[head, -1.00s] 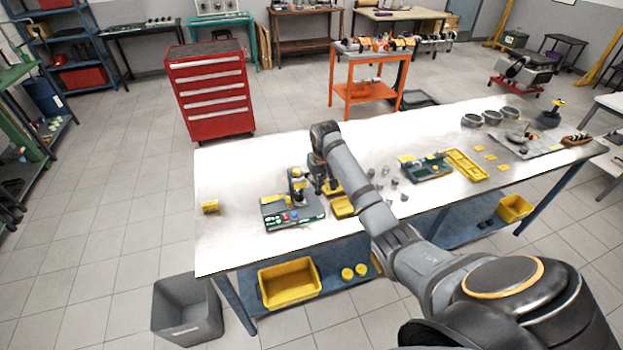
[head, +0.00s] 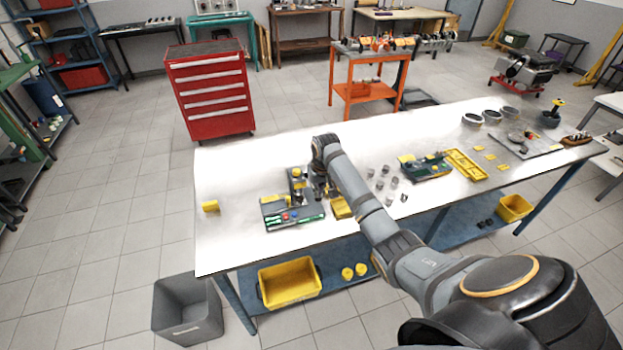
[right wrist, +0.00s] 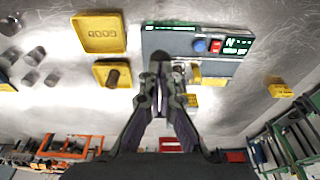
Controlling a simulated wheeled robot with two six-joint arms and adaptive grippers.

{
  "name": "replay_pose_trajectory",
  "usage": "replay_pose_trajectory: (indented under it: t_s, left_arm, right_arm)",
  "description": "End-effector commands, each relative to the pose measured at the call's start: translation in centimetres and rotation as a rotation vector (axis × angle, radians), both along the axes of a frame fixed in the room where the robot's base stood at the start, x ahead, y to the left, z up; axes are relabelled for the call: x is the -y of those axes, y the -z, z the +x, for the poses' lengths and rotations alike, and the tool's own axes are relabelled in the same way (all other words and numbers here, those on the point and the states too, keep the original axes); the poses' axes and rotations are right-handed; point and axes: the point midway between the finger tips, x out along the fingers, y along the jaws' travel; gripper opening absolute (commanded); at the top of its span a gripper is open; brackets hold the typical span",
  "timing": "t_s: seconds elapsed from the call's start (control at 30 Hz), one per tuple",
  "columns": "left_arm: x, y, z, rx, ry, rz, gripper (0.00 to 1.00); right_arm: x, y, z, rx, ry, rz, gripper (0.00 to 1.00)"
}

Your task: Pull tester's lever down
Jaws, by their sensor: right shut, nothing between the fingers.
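The tester (head: 292,220) is a grey box with a dark upright post, a green display strip and coloured buttons, near the table's front edge left of middle. In the right wrist view the tester (right wrist: 182,42) shows its blue and red buttons and green display. My right gripper (head: 318,190) is beside the post, on its right, low over the tester. In the right wrist view my right gripper (right wrist: 160,62) is shut and empty, its tips overlapping the tester's edge. I cannot make out the lever clearly; the gripper may hide part of it. My left gripper is not in view.
A yellow tray marked GOOD (right wrist: 100,33) and another yellow tray (right wrist: 112,75) holding a dark cylinder lie beside the tester. A small yellow block (head: 210,206) lies at far left, with clear table between.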

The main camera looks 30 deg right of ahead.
Motion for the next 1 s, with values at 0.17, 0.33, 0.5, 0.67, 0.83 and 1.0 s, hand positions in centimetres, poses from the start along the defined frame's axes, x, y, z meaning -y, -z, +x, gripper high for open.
replay_pose_trajectory:
  t_s: [0.17,0.33,0.5,0.67,0.83,1.0]
  left_arm:
    - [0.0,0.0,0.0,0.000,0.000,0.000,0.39]
    - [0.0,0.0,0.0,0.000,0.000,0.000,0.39]
    - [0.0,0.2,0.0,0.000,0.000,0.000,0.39]
    - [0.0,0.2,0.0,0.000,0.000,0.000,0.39]
    - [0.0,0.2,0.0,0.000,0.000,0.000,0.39]
    - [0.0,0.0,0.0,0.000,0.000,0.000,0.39]
  right_arm:
    - [0.0,0.2,0.0,-0.002,0.000,0.000,0.00]
    - [0.0,0.3,-0.1,-0.002,0.000,0.000,0.00]
    - [0.0,1.0,-0.1,-0.002,0.000,0.001,0.00]
    - [0.0,1.3,-0.1,-0.002,0.000,0.001,0.00]
    - [0.0,1.3,0.0,-0.001,0.000,0.000,0.00]
    - [0.0,0.0,0.1,0.001,0.000,0.000,0.00]
